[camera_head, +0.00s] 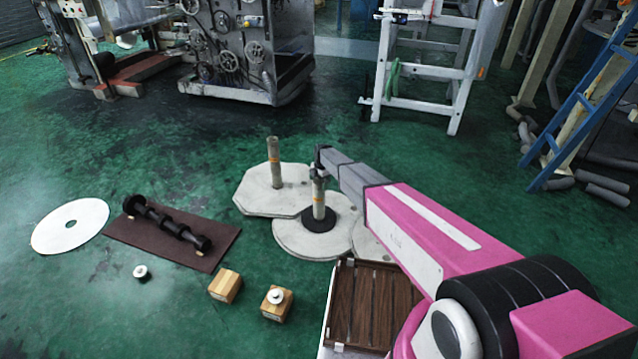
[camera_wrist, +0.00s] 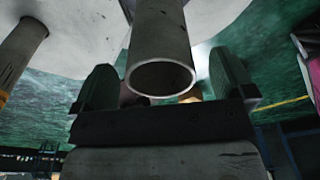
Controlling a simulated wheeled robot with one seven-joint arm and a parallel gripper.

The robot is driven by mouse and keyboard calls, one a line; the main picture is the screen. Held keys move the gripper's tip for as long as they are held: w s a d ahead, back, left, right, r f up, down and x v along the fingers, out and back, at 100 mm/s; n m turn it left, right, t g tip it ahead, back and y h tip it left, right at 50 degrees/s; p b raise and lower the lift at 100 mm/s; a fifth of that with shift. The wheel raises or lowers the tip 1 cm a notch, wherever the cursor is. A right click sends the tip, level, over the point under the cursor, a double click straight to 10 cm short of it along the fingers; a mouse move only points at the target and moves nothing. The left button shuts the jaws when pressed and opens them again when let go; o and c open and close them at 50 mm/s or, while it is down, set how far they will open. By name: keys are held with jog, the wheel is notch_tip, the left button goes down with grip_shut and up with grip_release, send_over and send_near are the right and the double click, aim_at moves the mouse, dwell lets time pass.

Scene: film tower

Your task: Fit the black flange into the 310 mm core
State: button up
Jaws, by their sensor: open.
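My gripper (camera_head: 318,168) is at the top of a grey upright core (camera_head: 319,203). In the wrist view my gripper (camera_wrist: 163,80) is open, with one finger on each side of the core (camera_wrist: 161,40) and its hollow round end facing the camera. Whether the fingers touch it, I cannot tell. A black ring (camera_head: 318,221) lies around the core's base on a pale round plate (camera_head: 287,238). A second core (camera_head: 273,165) stands on an octagonal plate (camera_head: 250,195). I cannot tell which core is 310 mm or which black part is the flange.
A black roller shaft (camera_head: 165,222) lies on a brown mat (camera_head: 125,232). A white disc (camera_head: 50,228), a small white-and-black piece (camera_head: 140,274) and two wooden blocks (camera_head: 224,286) are on the floor. A slatted brown tray (camera_head: 340,305) is near my arm. Machines stand behind.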

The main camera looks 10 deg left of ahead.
notch_tip(320, 180, up, 10)
jog(key=w, duration=0.1)
jog(key=shift+d+r, duration=0.25)
jog(key=shift+d, duration=0.15)
